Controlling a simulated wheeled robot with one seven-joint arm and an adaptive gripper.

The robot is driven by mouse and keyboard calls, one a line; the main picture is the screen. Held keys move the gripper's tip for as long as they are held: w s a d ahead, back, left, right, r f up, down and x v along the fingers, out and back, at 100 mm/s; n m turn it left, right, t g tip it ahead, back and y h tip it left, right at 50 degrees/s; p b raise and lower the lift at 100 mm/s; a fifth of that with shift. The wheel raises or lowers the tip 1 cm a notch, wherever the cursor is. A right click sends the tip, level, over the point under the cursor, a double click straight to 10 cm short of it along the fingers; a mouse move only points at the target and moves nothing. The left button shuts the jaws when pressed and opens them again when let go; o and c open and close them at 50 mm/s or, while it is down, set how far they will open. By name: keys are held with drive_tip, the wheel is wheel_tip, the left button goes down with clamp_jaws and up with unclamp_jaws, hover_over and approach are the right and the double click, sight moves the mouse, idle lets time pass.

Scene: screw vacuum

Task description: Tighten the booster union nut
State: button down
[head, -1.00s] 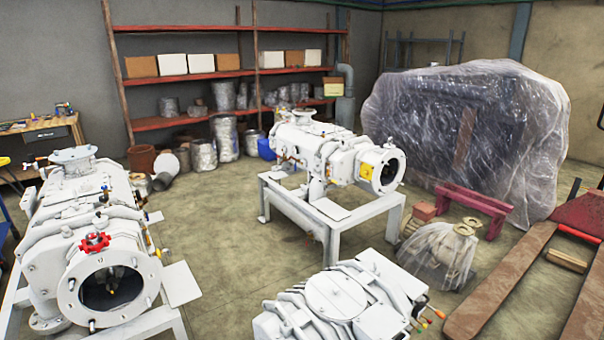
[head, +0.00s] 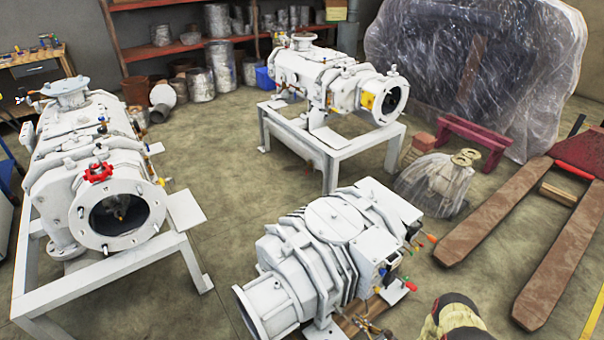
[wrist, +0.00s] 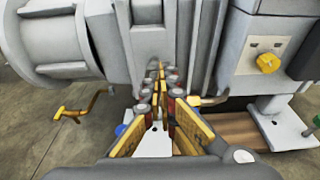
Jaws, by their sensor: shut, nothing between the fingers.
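The ribbed white pump unit (head: 335,225) lies in the front middle of the head view; whether it is the booster I cannot tell. In the wrist view a grey ribbed casing (wrist: 200,45) stands right behind my gripper (wrist: 160,70). My gripper is shut and empty, its yellow and dark fingers pointing at the casing's lower part. Whether the tips touch it I cannot tell. A small brass-coloured piece (wrist: 208,100) shows just right of the fingers. I cannot make out the union nut for certain.
A yellow knob (wrist: 267,63) is at right and a yellow bent handle (wrist: 80,110) at left in the wrist view. Other white pumps stand on frames at left (head: 115,292) and behind (head: 345,155). A pallet jack (head: 500,215) is at right. Floor between the pumps is clear.

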sight(341, 311)
drive_tip(key=shift+s, duration=0.1)
drive_tip(key=s+a+f+n, duration=0.1)
drive_tip(key=s+a+f, duration=0.1)
drive_tip(key=s+f, duration=0.25)
drive_tip(key=w+a+r+n+t+y, duration=0.1)
drive_tip(key=w+a+r+n+t, duration=0.1)
drive_tip(key=w+n, duration=0.3)
drive_tip(key=w+a, duration=0.1)
drive_tip(key=w, duration=0.1)
drive_tip(key=shift+w+a+r+y, duration=0.3)
drive_tip(key=shift+a+r, duration=0.05)
drive_tip(key=shift+r, duration=0.05)
idle(0.5)
drive_tip(key=shift+w, duration=0.15)
